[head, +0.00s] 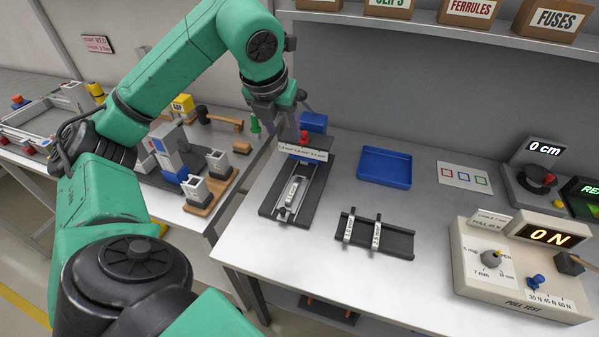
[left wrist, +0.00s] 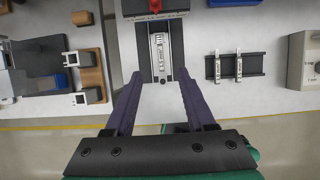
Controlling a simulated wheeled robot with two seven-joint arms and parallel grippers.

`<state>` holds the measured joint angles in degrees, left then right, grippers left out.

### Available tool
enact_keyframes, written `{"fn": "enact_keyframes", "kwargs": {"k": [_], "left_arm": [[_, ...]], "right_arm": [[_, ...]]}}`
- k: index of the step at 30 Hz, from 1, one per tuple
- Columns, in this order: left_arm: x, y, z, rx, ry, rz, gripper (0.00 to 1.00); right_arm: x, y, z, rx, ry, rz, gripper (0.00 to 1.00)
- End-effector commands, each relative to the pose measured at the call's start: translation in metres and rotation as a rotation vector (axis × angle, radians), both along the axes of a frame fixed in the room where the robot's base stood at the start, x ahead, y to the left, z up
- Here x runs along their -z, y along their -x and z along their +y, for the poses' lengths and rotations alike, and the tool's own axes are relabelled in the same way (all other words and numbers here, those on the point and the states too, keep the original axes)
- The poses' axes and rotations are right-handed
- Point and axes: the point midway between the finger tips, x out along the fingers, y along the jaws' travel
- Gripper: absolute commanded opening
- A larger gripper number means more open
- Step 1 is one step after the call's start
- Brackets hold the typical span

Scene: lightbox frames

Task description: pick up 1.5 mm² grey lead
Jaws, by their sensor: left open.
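I cannot make out a grey lead for certain in either view. A dark rack (head: 395,240) on the table bears two pale labelled pieces, a left one (head: 348,229) and a right one (head: 376,235); their print is too small to read surely. The rack also shows in the left wrist view (left wrist: 250,64). A black-railed fixture (head: 313,190) holds a grey metal piece (head: 292,194) and has a white size label and red knob. My left gripper (head: 283,116) is open and empty above the fixture's far end; its purple fingers show in the left wrist view (left wrist: 160,82). My right gripper is out of view.
A blue tray (head: 385,167) lies behind the rack. A shelf of labelled boxes (head: 470,35) runs above. The table's front is clear.

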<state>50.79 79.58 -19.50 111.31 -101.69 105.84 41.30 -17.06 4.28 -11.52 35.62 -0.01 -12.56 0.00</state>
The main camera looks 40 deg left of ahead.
Motion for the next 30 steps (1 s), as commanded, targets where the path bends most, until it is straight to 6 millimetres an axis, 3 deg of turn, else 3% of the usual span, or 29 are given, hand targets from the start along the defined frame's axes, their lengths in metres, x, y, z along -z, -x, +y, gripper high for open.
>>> {"fn": "enact_keyframes", "kwargs": {"k": [19,23,30], "left_arm": [[0.103,0.0,0.0,0.0,0.0,0.0,0.55],[0.113,-0.003,0.001,0.0,0.0,0.003,0.55],[0.165,-0.024,0.009,-0.001,0.0,0.006,0.55]], "right_arm": [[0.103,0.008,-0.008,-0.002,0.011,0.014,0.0],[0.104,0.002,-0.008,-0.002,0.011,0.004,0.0],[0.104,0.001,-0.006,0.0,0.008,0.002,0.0]]}}
